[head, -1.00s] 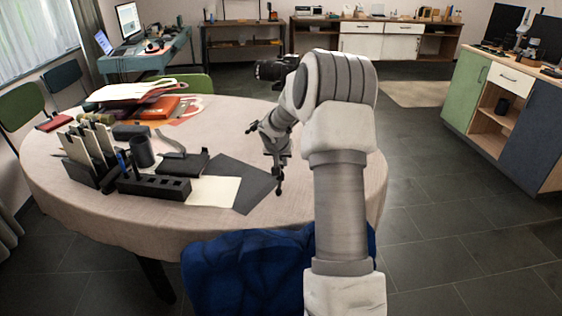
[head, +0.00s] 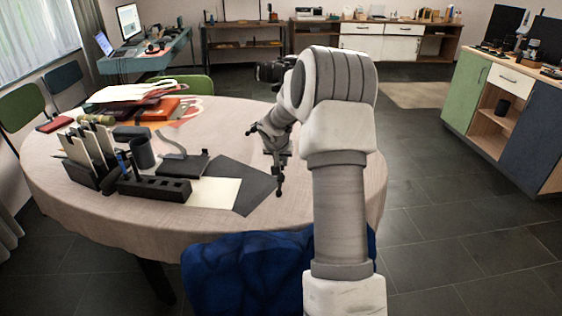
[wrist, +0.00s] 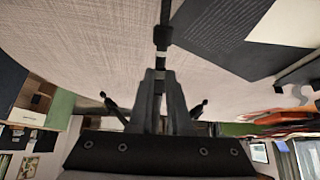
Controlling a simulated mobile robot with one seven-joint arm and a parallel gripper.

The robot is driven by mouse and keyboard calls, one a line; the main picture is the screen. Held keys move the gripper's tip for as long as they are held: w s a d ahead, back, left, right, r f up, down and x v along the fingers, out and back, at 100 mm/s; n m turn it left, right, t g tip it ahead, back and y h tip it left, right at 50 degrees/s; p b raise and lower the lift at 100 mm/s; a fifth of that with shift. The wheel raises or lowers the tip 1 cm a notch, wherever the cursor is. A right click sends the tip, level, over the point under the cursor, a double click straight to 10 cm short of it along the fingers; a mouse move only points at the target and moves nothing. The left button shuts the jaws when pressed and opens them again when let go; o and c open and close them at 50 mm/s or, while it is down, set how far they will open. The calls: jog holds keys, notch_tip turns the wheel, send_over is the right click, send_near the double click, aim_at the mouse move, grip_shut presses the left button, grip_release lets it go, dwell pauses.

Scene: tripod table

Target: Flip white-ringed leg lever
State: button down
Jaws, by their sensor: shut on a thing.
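My gripper (wrist: 161,76) reaches up the middle of the wrist view, its fingers close together on a dark slim leg (wrist: 164,14). The leg has a dark collar (wrist: 162,37) and a paler band (wrist: 161,60) just before the fingertips. The lever itself is hidden or too small to make out between the fingers. In the head view my gripper (head: 276,158) hangs over the near right part of the table, and a thin dark piece reaches down to the cloth below it. Dark knobbed pieces (wrist: 112,106) stick out on both sides of the fingers.
The round table (head: 110,215) has a pale cloth. A dark sheet (head: 247,178), a pen block (head: 153,190) and a file holder (head: 85,175) lie left of the gripper. A camera-like black body (head: 270,71) shows behind my arm. A blue chair (head: 240,270) stands in front.

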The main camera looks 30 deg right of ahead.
jog(key=shift+r, duration=0.5)
jog(key=shift+w+r+p, duration=0.1)
jog(key=shift+r+p, duration=0.2)
jog(key=shift+r, duration=0.35)
dwell(0.4)
jog(key=shift+w+r+p, duration=0.1)
jog(key=shift+r+p, duration=0.15)
jog(key=shift+p, duration=0.05)
jog(key=shift+d, duration=0.1)
jog(key=shift+w+d+r+p, duration=0.45)
jog(key=shift+w+r+p, duration=0.05)
jog(key=shift+r+p, duration=0.15)
dwell(0.7)
